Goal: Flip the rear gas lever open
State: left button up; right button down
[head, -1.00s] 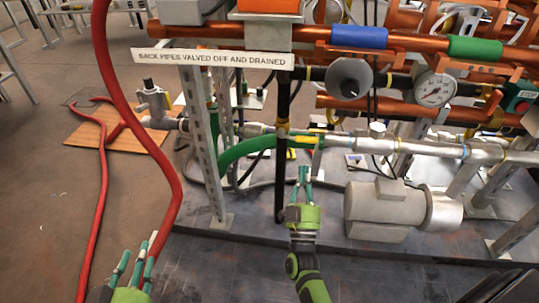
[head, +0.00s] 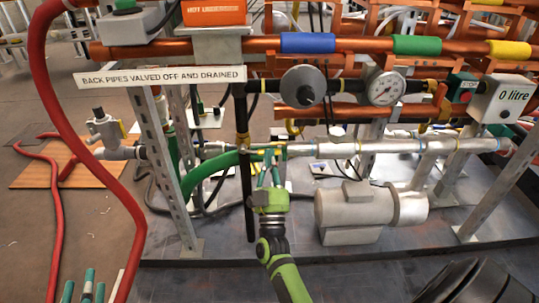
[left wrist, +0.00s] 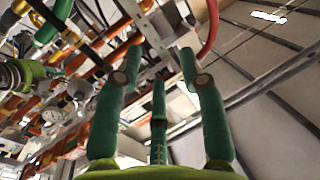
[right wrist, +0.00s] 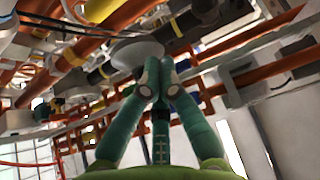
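A small yellow lever-like piece (head: 262,150) sits on the pipe at the end of the green hose, in the middle of the head view. I cannot tell whether it is the rear gas lever. My right gripper (head: 271,172) is just below and in front of it, fingers pointing up and away, tips overlapping it in the picture. Contact cannot be told. In the right wrist view the right gripper's fingertips (right wrist: 160,72) meet, with nothing seen between them. My left gripper (head: 85,288) is low at the left edge; its fingers (left wrist: 156,70) are spread and empty in the left wrist view.
A red hose (head: 70,155) hangs at the left. A metal upright (head: 160,160) and a black vertical pipe (head: 244,130) stand left of the right gripper. A grey pump (head: 355,205) is to its right.

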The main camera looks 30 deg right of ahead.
aim_at(259, 151)
pick_arm(q)
jog(key=s+d+r+m+t+h+b, duration=0.1)
jog(key=s+r+t+h, duration=0.2)
jog(key=r, duration=0.3)
jog(key=s+d+r+m+t+h+b, duration=0.1)
jog(key=s+r+t+h, duration=0.2)
jog(key=r, duration=0.4)
jog(key=shift+s+d+r+m+t+h, duration=0.15)
jog(key=shift+s+d+m+t+h, duration=0.15)
jog(key=shift+s+t+h, duration=0.15)
pick_arm(e)
jog(key=shift+w+d+f, duration=0.3)
jog(key=shift+w+d, duration=0.05)
jog(key=shift+w, duration=0.25)
jog(key=shift+w+d+f, duration=0.25)
jog(key=shift+w+d, duration=0.15)
jog(key=shift+w, duration=0.2)
jog(key=shift+w+d+f, duration=0.3)
jog(key=shift+w+d, duration=0.05)
jog(key=shift+w, duration=0.25)
pick_arm(q)
jog(key=shift+s+a+b, duration=0.1)
jog(key=shift+b, duration=0.2)
pick_arm(e)
jog(key=shift+d, duration=0.1)
